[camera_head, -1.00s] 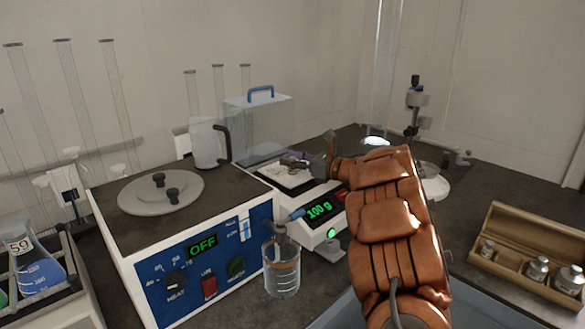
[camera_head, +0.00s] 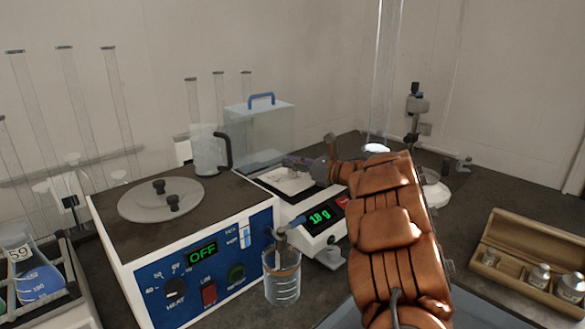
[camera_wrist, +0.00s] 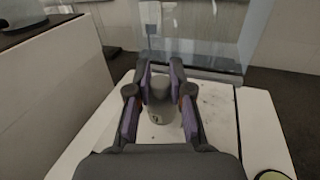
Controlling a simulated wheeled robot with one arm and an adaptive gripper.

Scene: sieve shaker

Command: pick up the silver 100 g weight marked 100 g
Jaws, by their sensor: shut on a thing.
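The silver weight (camera_wrist: 160,108) stands between the fingers of my gripper (camera_wrist: 161,84) in the wrist view. The fingers are shut on it from both sides, around its upper part. It is over the white pan (camera_wrist: 216,115) of the balance; I cannot tell whether its base still touches the pan. No marking on it is readable. In the head view my gripper (camera_head: 297,162) is over the balance pan, and the weight is too small to make out there. The balance display (camera_head: 319,216) shows a green reading that looks like 18 g.
A clear draught shield with a blue handle (camera_head: 260,105) stands behind the pan. The heater box (camera_head: 222,262), reading OFF, is left of the balance, with a glass beaker (camera_head: 283,284) in front. A wooden box (camera_head: 526,236) with several weights lies at the right.

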